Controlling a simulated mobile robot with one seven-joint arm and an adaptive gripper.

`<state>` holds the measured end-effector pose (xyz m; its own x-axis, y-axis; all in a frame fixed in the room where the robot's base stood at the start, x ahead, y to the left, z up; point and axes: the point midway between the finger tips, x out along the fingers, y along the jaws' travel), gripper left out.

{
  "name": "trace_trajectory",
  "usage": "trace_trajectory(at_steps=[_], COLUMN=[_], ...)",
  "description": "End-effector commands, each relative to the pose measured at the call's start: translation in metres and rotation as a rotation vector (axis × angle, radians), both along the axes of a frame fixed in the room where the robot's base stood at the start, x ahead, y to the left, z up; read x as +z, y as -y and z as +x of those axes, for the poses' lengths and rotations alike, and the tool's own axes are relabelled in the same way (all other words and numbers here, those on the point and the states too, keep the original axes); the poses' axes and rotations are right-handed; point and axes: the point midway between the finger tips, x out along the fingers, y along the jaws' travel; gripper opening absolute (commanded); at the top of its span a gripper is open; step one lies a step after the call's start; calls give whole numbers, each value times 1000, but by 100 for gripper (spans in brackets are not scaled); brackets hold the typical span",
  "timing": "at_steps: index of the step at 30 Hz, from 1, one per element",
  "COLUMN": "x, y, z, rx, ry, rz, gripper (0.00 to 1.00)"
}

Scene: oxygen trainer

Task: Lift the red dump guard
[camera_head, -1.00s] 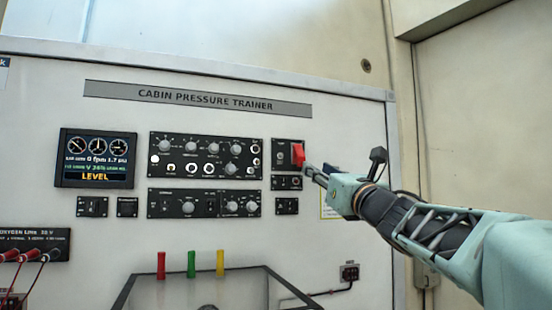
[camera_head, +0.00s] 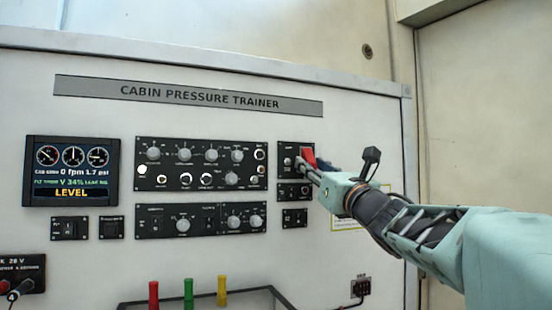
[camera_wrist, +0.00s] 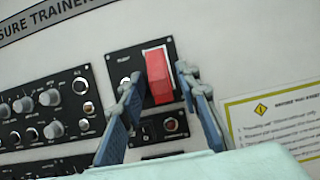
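The red dump guard (camera_head: 308,155) is on a small black panel at the upper right of the trainer's controls. In the wrist view, the red guard (camera_wrist: 158,80) is a blocky red cover with a paler top edge. My gripper (camera_head: 307,167) is at the guard, and its fingers hide the guard's lower part in the head view. In the wrist view, my gripper (camera_wrist: 158,76) is open, with one blue-padded finger on each side of the guard. The right finger looks very close to it; I cannot tell whether it touches.
A toggle switch panel (camera_head: 295,192) sits just below the guard. A knob panel (camera_head: 200,165) is to the left, and a yellow-marked notice (camera_wrist: 275,115) to the right. Red, green and yellow handles (camera_head: 188,294) stand lower down.

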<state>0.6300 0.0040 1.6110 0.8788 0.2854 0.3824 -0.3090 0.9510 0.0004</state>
Motion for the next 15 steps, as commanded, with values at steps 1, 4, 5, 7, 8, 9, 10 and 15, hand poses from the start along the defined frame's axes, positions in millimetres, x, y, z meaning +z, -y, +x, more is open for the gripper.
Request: trace_trajectory(at_steps=[1, 4, 5, 7, 8, 9, 10, 15], x=[3, 3, 3, 2, 2, 2, 2, 2], y=[0, 0, 0, 0, 0, 0, 0, 0], z=[0, 0, 0, 0, 0, 0, 0, 0], rx=[0, 0, 0, 0, 0, 0, 0, 0], ry=[0, 0, 0, 0, 0, 0, 0, 0], rz=[0, 0, 0, 0, 0, 0, 0, 0], gripper=[30, 30, 30, 30, 30, 30, 30, 22])
